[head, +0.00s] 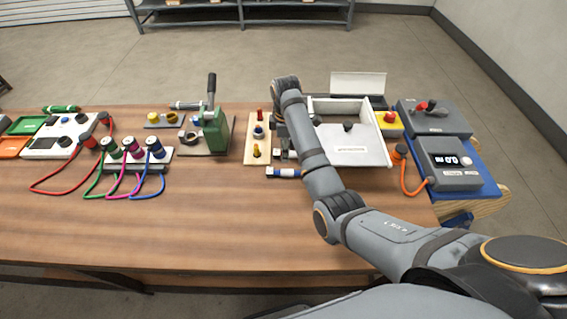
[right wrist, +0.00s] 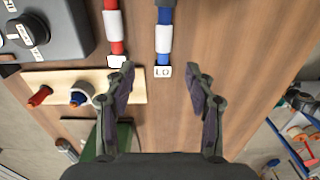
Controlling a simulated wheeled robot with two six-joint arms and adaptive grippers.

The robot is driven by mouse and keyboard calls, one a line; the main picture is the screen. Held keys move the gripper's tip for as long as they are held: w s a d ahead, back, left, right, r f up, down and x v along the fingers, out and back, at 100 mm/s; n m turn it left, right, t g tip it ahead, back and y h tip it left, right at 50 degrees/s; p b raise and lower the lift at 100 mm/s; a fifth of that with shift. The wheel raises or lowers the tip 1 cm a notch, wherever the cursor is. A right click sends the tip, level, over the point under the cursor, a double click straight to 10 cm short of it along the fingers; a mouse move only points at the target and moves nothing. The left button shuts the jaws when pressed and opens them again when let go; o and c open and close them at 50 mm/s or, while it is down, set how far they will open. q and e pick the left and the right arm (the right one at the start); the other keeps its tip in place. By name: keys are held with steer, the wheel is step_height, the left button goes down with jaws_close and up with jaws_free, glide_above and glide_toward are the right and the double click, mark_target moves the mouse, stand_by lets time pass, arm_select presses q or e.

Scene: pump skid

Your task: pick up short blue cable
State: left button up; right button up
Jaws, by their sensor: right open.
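A short, straight blue cable piece with a white sleeve (head: 286,173) lies on the table in front of the wooden peg board. In the right wrist view it (right wrist: 164,48) runs up from a white "LO" end tag, its top end cut off by the frame. My right gripper (right wrist: 160,75) is open and empty, its fingertips on either side of that tag in the picture. Contact cannot be told. In the head view my right arm hides most of this gripper. My left gripper is not in view.
A similar red piece (right wrist: 116,35) lies beside the blue one. The peg board (head: 257,150), green press (head: 215,135) and open white drawer box (head: 350,155) are close by. A looped blue lead (head: 147,196) hangs at the plug rack. The front tabletop is clear.

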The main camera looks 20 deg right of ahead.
glide_above(287, 170)
steer(key=f, duration=0.4)
steer(key=shift+s+a+p, duration=0.2)
steer(key=shift+p, duration=0.1)
steer(key=shift+w+f, duration=0.15)
steer(key=shift+f, duration=0.25)
steer(key=shift+d+f+p, duration=0.15)
steer(key=shift+f+p, duration=0.25)
steer(key=shift+f, duration=0.55)
step_height(287, 170, down, 3)
steer(key=shift+r, duration=0.1)
steer(key=shift+d+f, duration=0.1)
steer(key=shift+f, duration=0.25)
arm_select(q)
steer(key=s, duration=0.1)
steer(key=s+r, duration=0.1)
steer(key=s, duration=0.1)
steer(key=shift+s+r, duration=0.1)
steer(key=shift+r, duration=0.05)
arm_select(e)
steer(key=c, duration=1.1)
